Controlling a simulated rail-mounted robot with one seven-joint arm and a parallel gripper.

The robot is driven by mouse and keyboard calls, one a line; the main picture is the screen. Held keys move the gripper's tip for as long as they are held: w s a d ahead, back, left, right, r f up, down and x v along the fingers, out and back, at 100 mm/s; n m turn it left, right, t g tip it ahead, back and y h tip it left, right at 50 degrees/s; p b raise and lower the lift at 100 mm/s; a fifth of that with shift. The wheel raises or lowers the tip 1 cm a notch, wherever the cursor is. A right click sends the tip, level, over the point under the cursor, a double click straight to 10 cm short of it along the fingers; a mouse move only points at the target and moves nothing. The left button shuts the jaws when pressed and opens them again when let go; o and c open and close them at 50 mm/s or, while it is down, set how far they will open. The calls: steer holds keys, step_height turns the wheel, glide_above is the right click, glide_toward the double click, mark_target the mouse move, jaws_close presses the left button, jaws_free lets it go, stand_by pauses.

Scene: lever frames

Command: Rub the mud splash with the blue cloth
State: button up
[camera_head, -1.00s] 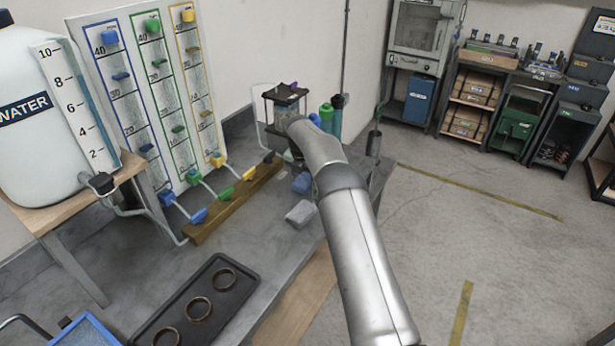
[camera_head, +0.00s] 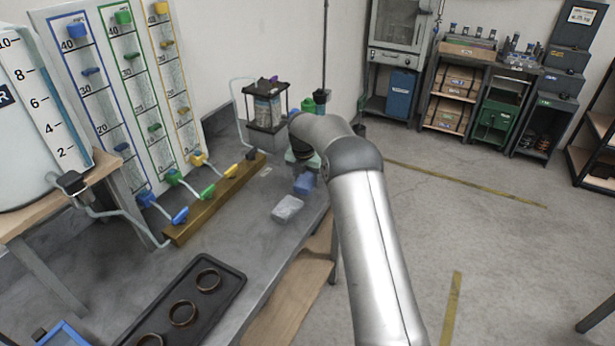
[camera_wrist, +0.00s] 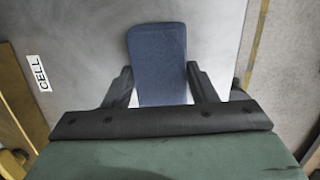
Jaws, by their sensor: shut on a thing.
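The blue cloth (camera_wrist: 158,50) is a folded blue pad between the two dark fingers of my gripper (camera_wrist: 160,72) in the wrist view. My gripper is shut on it. In the head view, the cloth (camera_head: 304,184) shows just below my green gripper body (camera_head: 298,158), over the right part of the grey bench. My arm hides part of the gripper there, and I cannot tell whether the cloth touches the bench. I cannot make out the mud splash in either view.
A pale grey block (camera_head: 287,209) lies just left of the cloth on the grey bench (camera_head: 225,235). A framed clear jar (camera_head: 265,108) stands behind it. A brass-coloured rail (camera_head: 215,205) with coloured levers is to the left. A black tray (camera_head: 232,283) holds rings in front.

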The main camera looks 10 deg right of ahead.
mark_target(290, 179)
steer(key=shift+w+a+r+p, duration=0.1)
steer(key=shift+w+a+p, duration=0.9)
steer(key=shift+a, duration=0.25)
steer(key=shift+w+a+p, duration=0.95)
steer(key=shift+a, duration=0.25)
step_height(290, 179, up, 3)
steer(key=shift+r+p, duration=0.1)
steer(key=shift+p, duration=0.5)
steer(key=shift+r+p, duration=1.55)
steer(key=shift+r, duration=0.85)
